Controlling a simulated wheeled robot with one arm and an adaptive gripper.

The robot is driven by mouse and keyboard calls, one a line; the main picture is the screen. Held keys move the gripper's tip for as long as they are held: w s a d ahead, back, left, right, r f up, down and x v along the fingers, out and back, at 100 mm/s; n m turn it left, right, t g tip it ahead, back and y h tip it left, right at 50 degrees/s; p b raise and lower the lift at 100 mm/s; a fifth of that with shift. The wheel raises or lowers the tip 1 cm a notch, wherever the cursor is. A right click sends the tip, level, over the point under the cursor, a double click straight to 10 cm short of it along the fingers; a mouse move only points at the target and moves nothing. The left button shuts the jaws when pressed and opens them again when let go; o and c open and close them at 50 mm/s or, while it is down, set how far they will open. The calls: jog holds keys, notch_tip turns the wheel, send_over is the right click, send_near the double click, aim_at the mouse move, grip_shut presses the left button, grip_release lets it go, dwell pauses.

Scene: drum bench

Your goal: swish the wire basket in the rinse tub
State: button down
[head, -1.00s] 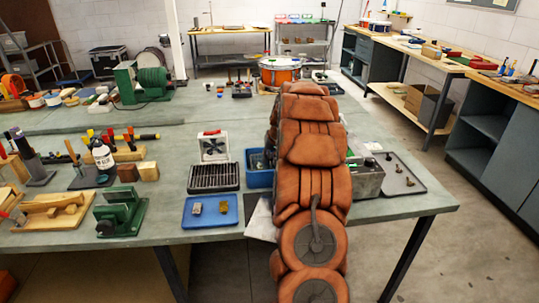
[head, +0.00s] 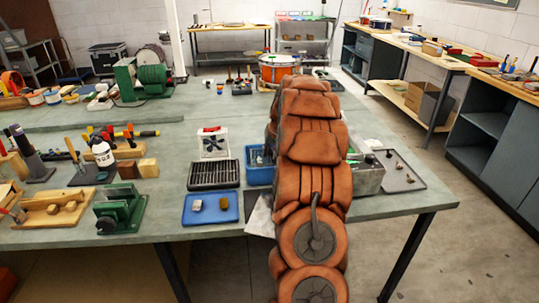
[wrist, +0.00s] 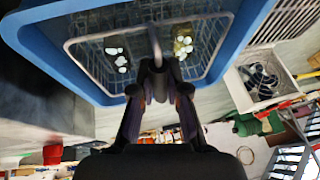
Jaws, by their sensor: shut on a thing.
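The wire basket (wrist: 92,68) has a pale rim and wire mesh, and shows in the wrist view inside the blue rinse tub (wrist: 42,45). Several small white pieces and a yellowish piece (wrist: 183,46) show in it. My gripper (wrist: 158,78) is shut on the basket's upright grey handle at the near side. I cannot tell how high the basket sits above the tub floor. In the head view the blue tub (head: 258,177) stands on the bench, partly hidden by my orange arm, which also hides my gripper.
A black drain rack (head: 213,175) and a blue tray (head: 210,208) with two small blocks lie left of the tub. A small white fan-like box (head: 213,142) stands behind the rack. A grey metal bin (head: 369,180) and a dark tray (head: 402,172) are on the right.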

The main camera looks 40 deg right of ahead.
jog(key=shift+r, duration=0.1)
dwell(0.3)
jog(key=shift+f+b, duration=0.6)
jog(key=shift+f, duration=0.5)
jog(key=shift+r, duration=0.1)
jog(key=shift+r, duration=1.05)
jog(key=shift+f, duration=0.1)
jog(key=shift+f+b, duration=0.35)
jog(key=shift+f, duration=0.7)
